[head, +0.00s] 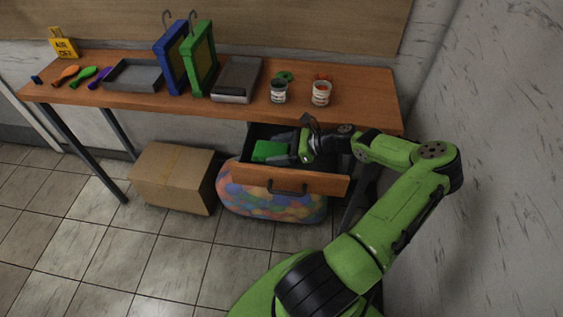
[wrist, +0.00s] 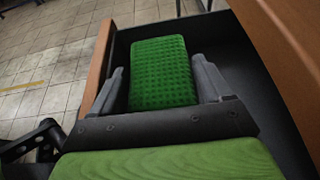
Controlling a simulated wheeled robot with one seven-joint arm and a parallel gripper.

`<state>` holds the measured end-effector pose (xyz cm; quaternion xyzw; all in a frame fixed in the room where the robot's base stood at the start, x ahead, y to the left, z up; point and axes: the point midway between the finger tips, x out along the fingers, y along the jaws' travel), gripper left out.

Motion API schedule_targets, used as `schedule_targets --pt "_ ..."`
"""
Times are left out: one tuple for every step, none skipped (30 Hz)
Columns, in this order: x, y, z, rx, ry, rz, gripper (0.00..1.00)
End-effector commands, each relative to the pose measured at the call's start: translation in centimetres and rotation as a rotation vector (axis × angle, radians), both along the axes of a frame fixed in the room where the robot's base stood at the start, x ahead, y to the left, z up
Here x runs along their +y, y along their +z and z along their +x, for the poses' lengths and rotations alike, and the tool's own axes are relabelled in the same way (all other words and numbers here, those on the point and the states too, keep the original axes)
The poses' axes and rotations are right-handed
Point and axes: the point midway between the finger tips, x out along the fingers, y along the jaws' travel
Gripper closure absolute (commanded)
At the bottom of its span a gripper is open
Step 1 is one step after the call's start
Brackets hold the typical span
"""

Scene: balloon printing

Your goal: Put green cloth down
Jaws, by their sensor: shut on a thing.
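The green cloth (wrist: 162,75) is a flat green block with a dimpled surface. In the wrist view it sits between the two grey fingers of my gripper (wrist: 160,85), which is shut on it. In the head view the green cloth (head: 270,151) shows inside the open drawer (head: 290,180) under the table. My gripper (head: 290,143) reaches into the drawer from the right. I cannot tell whether the cloth touches the drawer floor.
The wooden table (head: 365,108) stands above the drawer. On it are a blue frame (head: 170,60), a green frame (head: 201,60), grey trays, two paint cans and several balloons. A cardboard box (head: 172,178) and a bag of colourful balls (head: 270,205) lie below.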

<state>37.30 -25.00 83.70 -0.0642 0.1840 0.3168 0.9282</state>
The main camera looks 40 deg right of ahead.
Motion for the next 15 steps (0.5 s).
schedule_targets --pt "0.0 -0.8 0.0 0.0 0.0 0.001 0.51" --pt "0.0 -1.2 0.0 0.0 0.0 0.001 0.51" --pt "0.0 -1.8 0.0 0.001 0.0 0.001 0.51" --pt "0.0 -2.4 0.0 0.001 -0.001 0.001 0.51" --pt "0.0 -3.0 0.0 0.002 -0.001 0.002 0.51" --pt "0.0 -3.7 0.1 0.0 -0.002 0.002 0.51" --pt "0.0 -4.1 0.1 0.0 -0.001 0.0 0.51" --pt "0.0 -4.3 0.1 0.0 -0.001 0.0 0.51" --pt "0.0 -4.2 0.1 0.0 -0.001 0.0 0.51" --pt "0.0 -4.1 0.0 -0.001 -0.001 -0.001 0.51" --pt "0.0 -4.1 0.0 -0.001 -0.001 -0.001 0.51" --pt "0.0 -4.1 0.0 0.0 -0.001 -0.002 0.51" --pt "0.0 -4.0 0.0 0.0 -0.001 -0.002 0.51" --pt "0.0 -4.0 0.0 0.0 -0.001 -0.002 0.51" --pt "0.0 -4.1 0.0 0.001 -0.001 -0.001 0.51"
